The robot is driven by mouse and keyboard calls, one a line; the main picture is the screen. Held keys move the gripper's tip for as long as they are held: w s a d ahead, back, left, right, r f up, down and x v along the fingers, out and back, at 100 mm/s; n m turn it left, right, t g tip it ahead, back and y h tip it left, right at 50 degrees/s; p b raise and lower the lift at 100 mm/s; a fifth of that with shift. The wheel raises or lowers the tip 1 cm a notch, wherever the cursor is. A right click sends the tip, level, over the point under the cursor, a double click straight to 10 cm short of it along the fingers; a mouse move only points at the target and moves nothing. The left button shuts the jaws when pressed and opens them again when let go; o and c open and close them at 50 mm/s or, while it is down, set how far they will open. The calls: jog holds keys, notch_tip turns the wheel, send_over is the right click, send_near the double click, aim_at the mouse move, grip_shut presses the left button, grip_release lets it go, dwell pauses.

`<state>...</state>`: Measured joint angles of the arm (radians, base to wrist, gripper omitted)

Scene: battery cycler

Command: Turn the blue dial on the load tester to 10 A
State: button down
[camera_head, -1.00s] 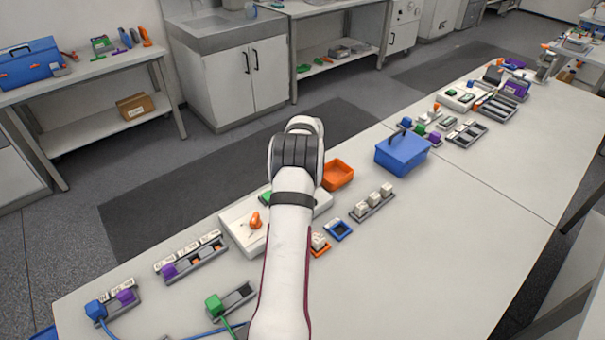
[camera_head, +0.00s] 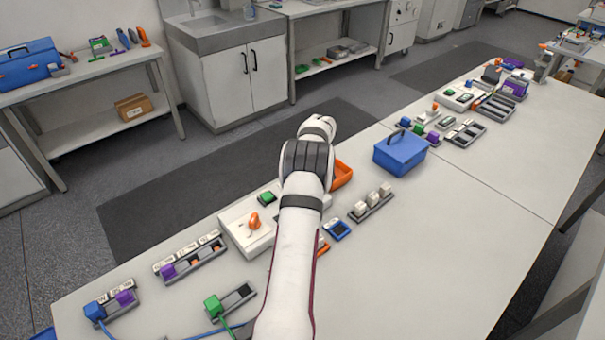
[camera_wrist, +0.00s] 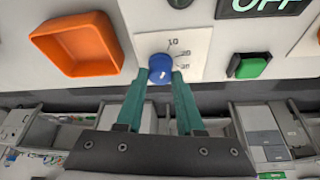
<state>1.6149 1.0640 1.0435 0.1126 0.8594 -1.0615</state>
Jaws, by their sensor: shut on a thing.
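In the wrist view, the small round blue dial (camera_wrist: 160,65) sits on a white scale plate (camera_wrist: 195,42) of the load tester. The marks 10, 20 and 30 run along the dial's upper right side. A small pale mark shows on the dial's lower part, but which number it points to cannot be told. My gripper (camera_wrist: 164,77) has its two teal fingers on either side of the dial, shut on it. In the head view, my arm hides the dial and fingertips. Part of the pale load tester (camera_head: 236,222) shows left of my arm.
An orange bin (camera_wrist: 78,45) lies left of the dial in the wrist view. A green button (camera_wrist: 248,66) and a dark display with green letters (camera_wrist: 262,6) are to the right. An orange lever (camera_head: 254,221) and a blue box (camera_head: 400,153) show in the head view.

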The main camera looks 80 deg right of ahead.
jog(key=c, duration=0.5)
grip_release()
jog(key=shift+c, duration=0.2)
jog(key=v, duration=1.5)
jog(key=shift+r, duration=0.4)
jog(key=shift+a, duration=0.1)
